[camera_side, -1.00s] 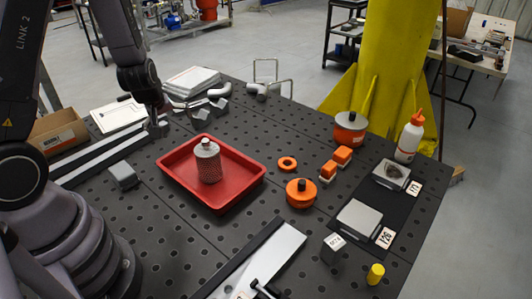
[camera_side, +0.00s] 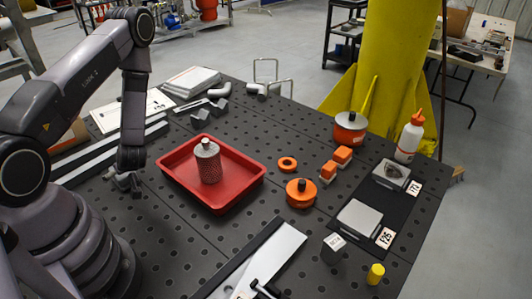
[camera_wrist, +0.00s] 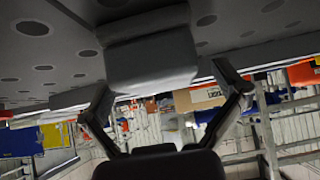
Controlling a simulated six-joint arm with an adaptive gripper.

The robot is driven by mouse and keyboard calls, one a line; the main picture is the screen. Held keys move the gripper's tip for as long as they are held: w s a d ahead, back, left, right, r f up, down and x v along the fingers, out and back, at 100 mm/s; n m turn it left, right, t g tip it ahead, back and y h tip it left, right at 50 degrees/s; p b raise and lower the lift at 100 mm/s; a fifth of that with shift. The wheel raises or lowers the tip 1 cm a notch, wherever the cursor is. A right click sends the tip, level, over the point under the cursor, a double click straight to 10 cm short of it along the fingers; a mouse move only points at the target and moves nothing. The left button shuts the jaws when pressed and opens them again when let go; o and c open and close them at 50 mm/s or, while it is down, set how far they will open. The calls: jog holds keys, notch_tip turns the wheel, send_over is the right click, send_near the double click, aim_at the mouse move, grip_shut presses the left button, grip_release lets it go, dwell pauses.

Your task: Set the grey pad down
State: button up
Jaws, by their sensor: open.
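The grey pad (camera_wrist: 150,50) is a small rounded grey block on the dark perforated table. In the wrist view it lies just ahead of my gripper (camera_wrist: 162,82), between the two spread fingers, with gaps showing beside it. In the side view my gripper (camera_side: 124,181) is low at the table's left, left of the red tray, right at the pad's place. The fingers are open. The gripper mostly covers the pad in the side view, so contact is hard to tell there.
The red tray (camera_side: 222,196) with a knurled metal cylinder (camera_side: 208,163) stands just right of my gripper. Metal rails (camera_side: 92,155) lie behind it. Orange parts (camera_side: 300,192) and a dark mat (camera_side: 384,210) with silver blocks are farther right.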

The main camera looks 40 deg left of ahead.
jog(key=shift+x, duration=0.9)
jog(key=shift+c, duration=0.3)
jog(key=c, duration=1.2)
